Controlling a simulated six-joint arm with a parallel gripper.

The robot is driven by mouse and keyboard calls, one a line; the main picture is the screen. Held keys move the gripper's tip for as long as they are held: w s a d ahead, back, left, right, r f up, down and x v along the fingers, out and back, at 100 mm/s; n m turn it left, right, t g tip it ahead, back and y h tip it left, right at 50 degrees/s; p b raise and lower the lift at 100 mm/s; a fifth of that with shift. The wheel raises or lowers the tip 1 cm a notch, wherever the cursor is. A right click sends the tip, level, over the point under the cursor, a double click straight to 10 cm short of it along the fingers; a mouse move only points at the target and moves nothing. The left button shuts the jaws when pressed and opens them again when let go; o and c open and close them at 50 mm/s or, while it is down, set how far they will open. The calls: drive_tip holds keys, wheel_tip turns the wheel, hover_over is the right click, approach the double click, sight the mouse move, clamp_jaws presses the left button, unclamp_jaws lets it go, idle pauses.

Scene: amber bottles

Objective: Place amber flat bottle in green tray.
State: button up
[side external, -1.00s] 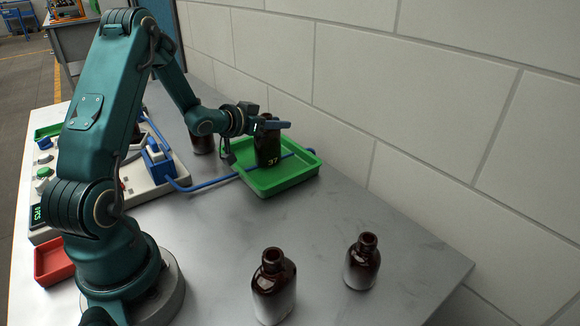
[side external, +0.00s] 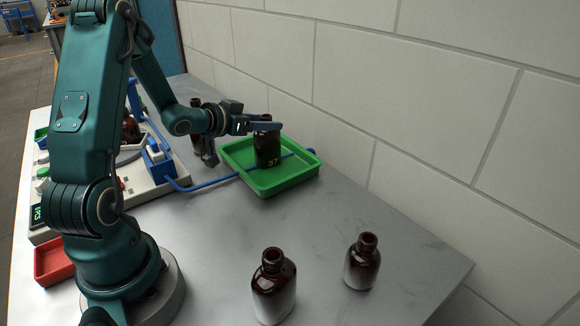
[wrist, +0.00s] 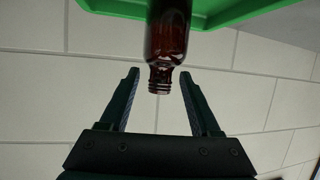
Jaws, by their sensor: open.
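The amber flat bottle (side external: 267,148), marked 37, stands upright in the green tray (side external: 266,188). In the wrist view the bottle (wrist: 168,40) appears neck-down in the picture, with the green tray (wrist: 225,18) behind it. My gripper (side external: 262,128) is open beside the bottle's upper part. In the wrist view the fingers of my gripper (wrist: 160,78) are spread wide, with the bottle's neck between or just beyond their tips and a gap on each side.
Two amber bottles stand at the front, one (side external: 274,290) left and one (side external: 362,264) right. Another amber bottle (side external: 197,125) stands behind my wrist. A blue tube (side external: 205,184) runs to the tray. A red tray (side external: 53,262) lies left. The wall (side external: 440,120) is close behind the green tray.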

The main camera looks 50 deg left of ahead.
drive_tip(key=s+d+r+g+y, duration=0.2)
drive_tip(key=s+d+r+g, duration=0.2)
drive_tip(key=s+d+r, duration=0.3)
drive_tip(key=s+d+f+m+g+h, duration=0.1)
drive_tip(key=s+d+m+g+h, duration=0.1)
drive_tip(key=s+d, duration=1.1)
drive_tip(key=d+g+h, duration=0.1)
drive_tip(key=d+h, duration=0.1)
drive_tip(key=shift+g+h, duration=0.3)
drive_tip(key=shift+g, duration=0.1)
